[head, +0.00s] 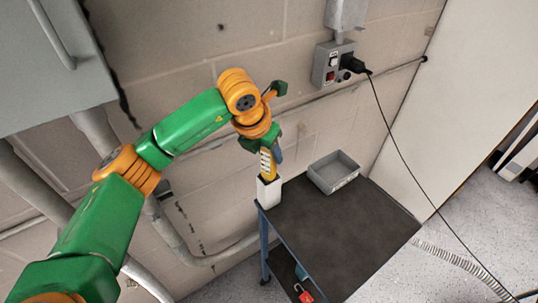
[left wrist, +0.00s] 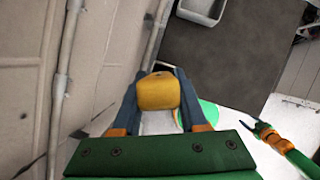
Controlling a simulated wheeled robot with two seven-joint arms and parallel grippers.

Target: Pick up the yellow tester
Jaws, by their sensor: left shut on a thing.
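My left gripper (head: 269,147) is shut on the tester's upper part from above. In the left wrist view the tester's yellow end (left wrist: 158,92) is between the two blue-grey fingers. My right arm shows small at the right of the left wrist view, with its gripper (left wrist: 262,129) too small to read.
A grey open bin (head: 334,174) stands at the cart's back edge. The rest of the cart top (head: 335,228) is clear. A grey socket box (head: 334,66) with a black plug is on the wall, and its cable hangs down to the right. A red item (head: 304,293) is on the lower shelf.

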